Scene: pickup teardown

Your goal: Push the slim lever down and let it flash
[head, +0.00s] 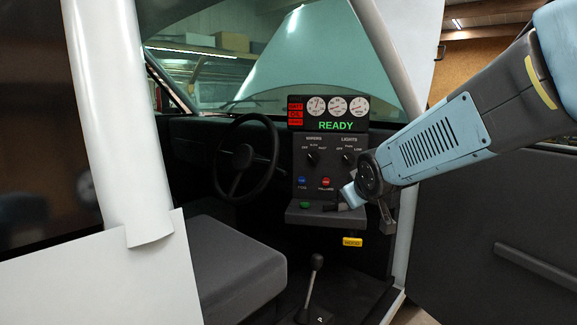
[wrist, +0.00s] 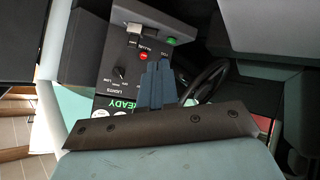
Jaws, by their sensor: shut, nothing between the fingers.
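A small slim dark lever (head: 334,207) appears to stick out from the right part of the dash ledge, right of a green button (head: 306,205). In the wrist view a small pale lever-like piece (wrist: 134,29) stands on that ledge beside the green button (wrist: 171,41). My gripper (head: 350,196) is just right of the dark lever in the head view, very close to it; I cannot tell whether they touch. In the wrist view my blue-grey fingers (wrist: 158,66) are together, with nothing visible between them. They partly cover the panel.
The black panel holds two knobs, a blue button (head: 302,180) and a red button (head: 325,182). Above it a display (head: 336,125) reads READY. A steering wheel (head: 246,157) is to the left, a yellow HOOD handle (head: 352,242) below. The door pillar (head: 402,235) is close to my arm.

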